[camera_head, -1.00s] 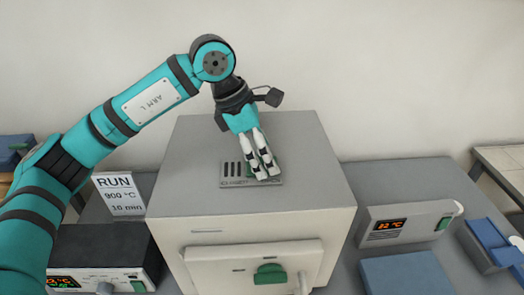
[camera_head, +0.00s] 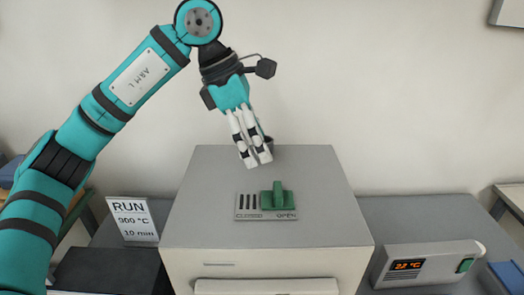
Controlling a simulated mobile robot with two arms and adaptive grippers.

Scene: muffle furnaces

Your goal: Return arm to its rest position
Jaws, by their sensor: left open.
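My left gripper (camera_head: 255,163) is at the end of the teal left arm. It points down over the rear part of the furnace top (camera_head: 210,195). Its white fingers are open and hold nothing. It is apart from the green slider knob (camera_head: 279,198), which stands on a grey plate (camera_head: 247,214) marked CLOSED and OPEN. The knob sits toward the OPEN side, and dark slots show on the left side of the plate. My right gripper is not in view.
A RUN sign (camera_head: 132,219) reading 900 °C, 10 min stands left of the furnace, behind a dark box (camera_head: 105,272). A grey unit with an orange display (camera_head: 428,264) stands right. The wall (camera_head: 400,90) is behind; the air right of my arm is clear.

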